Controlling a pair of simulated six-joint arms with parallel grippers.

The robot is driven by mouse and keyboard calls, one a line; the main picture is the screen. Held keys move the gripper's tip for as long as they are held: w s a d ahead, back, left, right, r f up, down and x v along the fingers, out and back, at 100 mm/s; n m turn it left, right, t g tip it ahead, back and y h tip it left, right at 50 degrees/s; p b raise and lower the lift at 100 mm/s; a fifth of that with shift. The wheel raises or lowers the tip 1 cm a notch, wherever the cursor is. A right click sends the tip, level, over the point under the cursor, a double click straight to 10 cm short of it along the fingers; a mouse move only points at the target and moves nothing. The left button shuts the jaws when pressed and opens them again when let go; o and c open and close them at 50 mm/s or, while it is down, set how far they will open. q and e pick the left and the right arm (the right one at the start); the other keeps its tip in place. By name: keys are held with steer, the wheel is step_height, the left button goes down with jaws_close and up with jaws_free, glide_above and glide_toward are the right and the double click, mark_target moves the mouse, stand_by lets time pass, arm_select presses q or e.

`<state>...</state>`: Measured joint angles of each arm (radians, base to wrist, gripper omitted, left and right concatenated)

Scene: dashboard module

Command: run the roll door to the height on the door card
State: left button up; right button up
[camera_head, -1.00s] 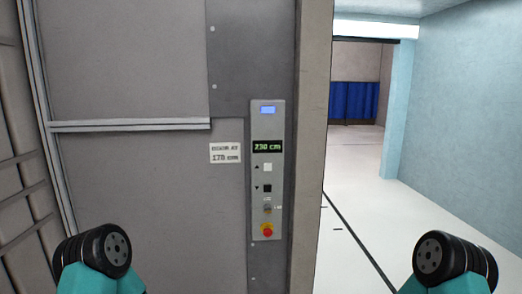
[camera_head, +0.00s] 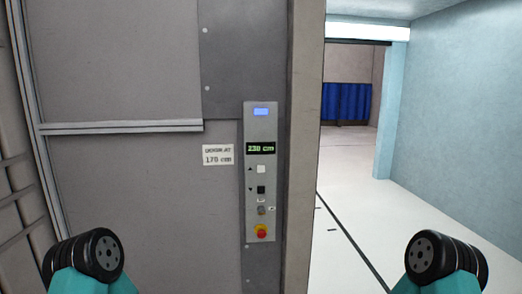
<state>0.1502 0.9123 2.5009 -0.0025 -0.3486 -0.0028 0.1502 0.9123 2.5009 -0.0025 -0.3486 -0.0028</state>
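The door control panel (camera_head: 261,172) is a tall grey plate on the wall. Its green display (camera_head: 261,149) reads 230 cm. Below it are a white up button (camera_head: 261,169), a black down button (camera_head: 261,190), a small grey knob or key switch (camera_head: 261,210) and a red emergency stop (camera_head: 261,232). The white door card (camera_head: 218,155) left of the panel reads 170 cm on its lower line; its upper line is blurred. My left arm's end (camera_head: 90,262) is low left and my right arm's end (camera_head: 440,262) low right, both apart from the panel. Their fingertips are not distinguishable.
A wall post (camera_head: 304,150) stands right of the panel. Beyond it is an opening with a white floor (camera_head: 425,225), a pale blue wall (camera_head: 460,130) and a blue curtain-like panel (camera_head: 346,101) far back. A grey rail (camera_head: 120,128) crosses the wall at left.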

arm_select(q)
jaws_close()
stand_by(1.4)
